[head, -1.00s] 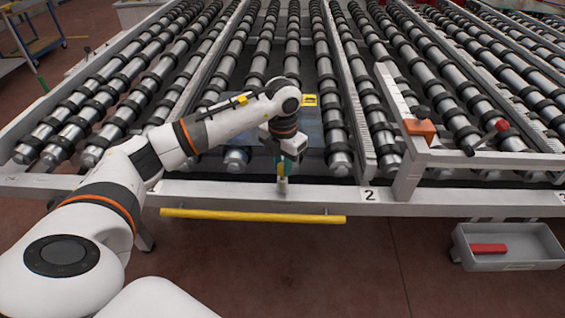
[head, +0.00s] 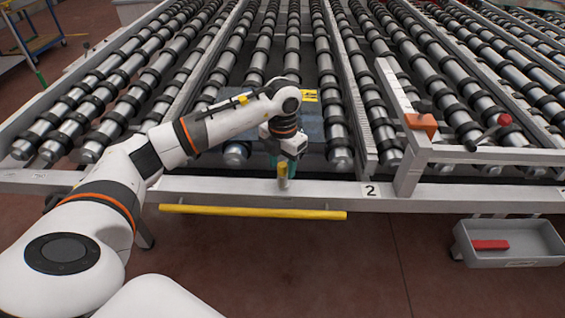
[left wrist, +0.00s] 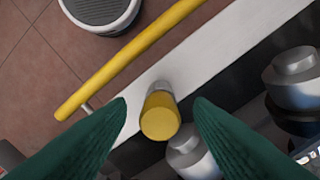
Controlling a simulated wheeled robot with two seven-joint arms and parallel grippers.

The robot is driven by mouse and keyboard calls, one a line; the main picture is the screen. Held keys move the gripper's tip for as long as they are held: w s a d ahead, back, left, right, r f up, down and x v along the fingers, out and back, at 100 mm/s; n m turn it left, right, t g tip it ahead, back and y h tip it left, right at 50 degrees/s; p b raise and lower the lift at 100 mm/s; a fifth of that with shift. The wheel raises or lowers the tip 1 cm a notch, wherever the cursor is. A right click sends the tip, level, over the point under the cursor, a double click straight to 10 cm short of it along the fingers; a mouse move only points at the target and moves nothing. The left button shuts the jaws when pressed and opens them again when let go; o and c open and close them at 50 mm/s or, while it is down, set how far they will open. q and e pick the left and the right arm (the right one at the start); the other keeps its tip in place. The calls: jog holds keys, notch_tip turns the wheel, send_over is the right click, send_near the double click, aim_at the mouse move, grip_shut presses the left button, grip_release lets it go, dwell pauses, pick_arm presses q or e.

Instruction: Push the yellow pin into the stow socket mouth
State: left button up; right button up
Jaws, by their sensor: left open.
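The yellow pin (head: 282,169) stands roughly upright at the front rail in the head view. Its round yellow end (left wrist: 160,122) faces the camera in the left wrist view. Its lower part meets a grey metal sleeve (head: 283,183), which looks like the stow socket; how deep the pin sits in it I cannot tell. My left gripper (left wrist: 160,103) is open, its green fingers on either side of the pin with gaps between. In the head view the left gripper (head: 277,159) is just above and behind the pin. My right gripper is not in view.
A yellow bar (head: 250,212) runs along the front of the white rail (head: 220,188). Rows of rollers (head: 292,60) lie behind. An orange block (head: 421,124) sits on the white frame.

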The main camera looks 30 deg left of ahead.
pick_arm(q)
notch_tip(320, 180, up, 12)
jog(key=b, duration=0.1)
jog(key=shift+b, duration=0.3)
dwell(0.5)
